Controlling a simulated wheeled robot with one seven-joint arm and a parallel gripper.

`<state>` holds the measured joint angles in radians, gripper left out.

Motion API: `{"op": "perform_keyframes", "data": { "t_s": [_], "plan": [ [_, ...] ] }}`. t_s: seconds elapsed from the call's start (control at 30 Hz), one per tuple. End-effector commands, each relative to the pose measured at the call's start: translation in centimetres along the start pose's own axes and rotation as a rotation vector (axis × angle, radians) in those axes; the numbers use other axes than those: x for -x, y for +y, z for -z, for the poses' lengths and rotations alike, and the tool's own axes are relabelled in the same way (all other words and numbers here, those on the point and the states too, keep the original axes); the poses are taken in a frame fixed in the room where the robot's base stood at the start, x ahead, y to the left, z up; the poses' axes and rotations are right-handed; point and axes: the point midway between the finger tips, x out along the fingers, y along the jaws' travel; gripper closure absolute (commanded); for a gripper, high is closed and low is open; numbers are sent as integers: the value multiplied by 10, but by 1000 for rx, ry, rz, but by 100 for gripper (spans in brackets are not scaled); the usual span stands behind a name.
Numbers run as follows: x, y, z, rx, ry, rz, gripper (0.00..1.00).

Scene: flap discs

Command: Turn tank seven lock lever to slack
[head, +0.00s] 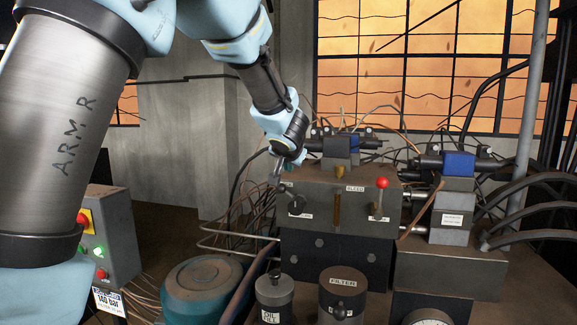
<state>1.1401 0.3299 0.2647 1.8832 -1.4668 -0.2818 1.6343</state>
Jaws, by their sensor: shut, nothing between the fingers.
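A dark valve block (355,215) stands on the hydraulic unit at centre right. On its front are a black knob or lever (296,205) at the left, a brass-coloured upright bar (337,210) in the middle and a red-balled lever (381,190), standing upright, at the right. A plate above reads BLEED; the smaller labels by the levers are too small to read. I see no legible mark for tank seven or slack. My gripper (277,178) is shut and empty, pointing down at the block's upper left corner, just above the black knob. Whether it touches is unclear.
An OIL FILL cap (273,290) and a FILTER canister (342,297) stand in front, beside a round teal motor (200,285). A control box (105,235) with lit buttons is at left. Pipes, cables and blue-topped valves (458,163) crowd the back and right.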

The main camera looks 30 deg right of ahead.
Motion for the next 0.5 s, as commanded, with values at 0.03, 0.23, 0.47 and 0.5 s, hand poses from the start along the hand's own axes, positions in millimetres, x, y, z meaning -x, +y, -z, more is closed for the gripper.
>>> {"op": "perform_keyframes", "data": {
  "t_s": [0.03, 0.23, 0.47, 0.5],
  "plan": [
    [-13, 1, -3, -1, -2, 1, 100],
    [-35, 2, -20, 0, -1, 0, 100],
    [-44, 0, -28, 2, 0, 1, 100],
    [-44, 0, -28, 1, 1, 1, 100]
  ]
}}
